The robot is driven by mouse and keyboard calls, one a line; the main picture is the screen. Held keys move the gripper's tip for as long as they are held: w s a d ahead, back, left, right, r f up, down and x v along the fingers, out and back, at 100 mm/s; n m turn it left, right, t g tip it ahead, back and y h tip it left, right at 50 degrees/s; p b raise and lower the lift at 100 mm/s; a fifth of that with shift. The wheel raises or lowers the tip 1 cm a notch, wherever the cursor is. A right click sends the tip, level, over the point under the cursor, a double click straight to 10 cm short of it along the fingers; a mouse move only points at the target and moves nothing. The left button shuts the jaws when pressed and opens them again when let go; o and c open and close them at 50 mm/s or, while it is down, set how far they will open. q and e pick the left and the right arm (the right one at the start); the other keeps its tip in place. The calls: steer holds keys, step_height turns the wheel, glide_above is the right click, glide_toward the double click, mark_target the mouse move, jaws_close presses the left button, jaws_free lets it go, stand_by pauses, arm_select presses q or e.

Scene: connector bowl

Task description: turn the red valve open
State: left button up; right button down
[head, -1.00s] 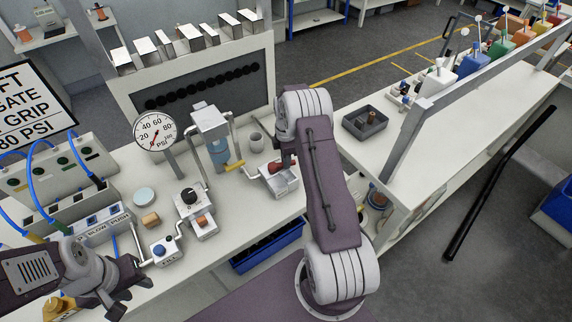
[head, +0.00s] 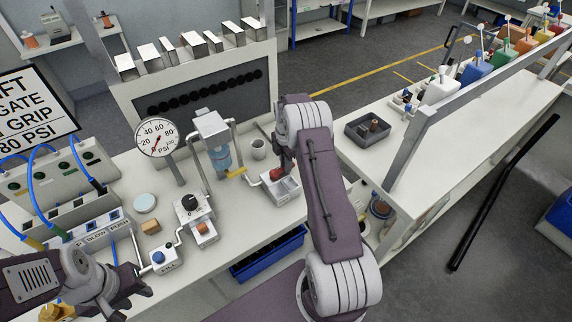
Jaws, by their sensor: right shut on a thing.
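The red valve (head: 277,174) shows as a small red knob at the white box-shaped fitting (head: 283,192) on the bench, right of the clear filter bowl. My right gripper (head: 284,166) points down and is shut on the red valve; the fingers and arm partly hide the knob. The round pressure gauge (head: 157,137) stands on a post behind the bench fittings, marked in PSI. My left gripper (head: 133,297) is at the lower left, open and empty, near the fill block and apart from the valve.
A yellow handle (head: 236,172) sits beside the filter bowl (head: 221,157). A grey cup (head: 258,149) stands behind the valve. The fill block (head: 160,258) with its blue button is by my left gripper. A dark tray (head: 375,128) is on the right bench.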

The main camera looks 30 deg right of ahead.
steer(key=shift+w+r, duration=0.1)
steer(key=c, duration=1.4)
jaws_free()
steer(key=shift+o, duration=0.2)
step_height(320, 180, up, 8)
steer(key=shift+r+b, duration=0.1)
steer(key=shift+b, duration=0.8)
steer(key=shift+r, duration=0.4)
